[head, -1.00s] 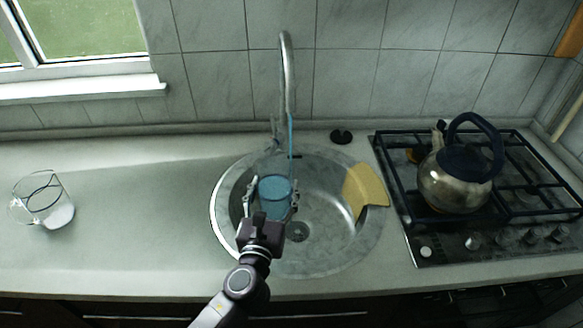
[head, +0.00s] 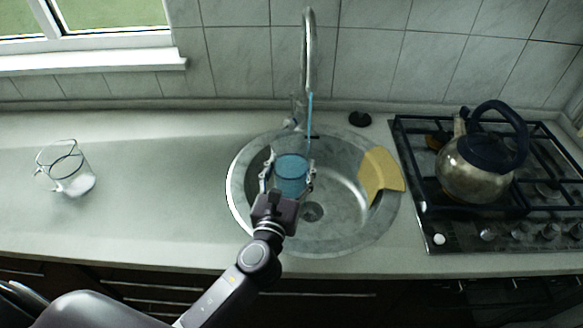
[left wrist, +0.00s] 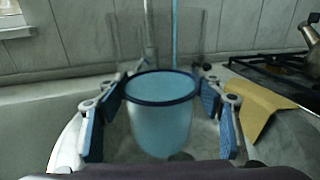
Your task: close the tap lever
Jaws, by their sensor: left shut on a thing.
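The tap (head: 307,55) is a tall curved metal spout behind the sink. A small lever (head: 290,123) shows at the left of its base, but its exact position is too small to tell. A thin blue stream of water (head: 310,115) runs down from the spout towards the glass. My left gripper (head: 289,180) is shut on a clear glass (head: 292,176) over the sink, with its fingers on both sides. The glass is upright and holds blue water, which also shows in the left wrist view (left wrist: 162,115). My right gripper is not in view.
The round metal sink (head: 345,225) has a yellow cloth (head: 380,172) over its right rim. A clear glass jug (head: 66,170) stands on the left counter. A kettle (head: 475,168) sits on the hob at right. A black plug (head: 360,119) lies behind the sink. The left counter is mostly clear.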

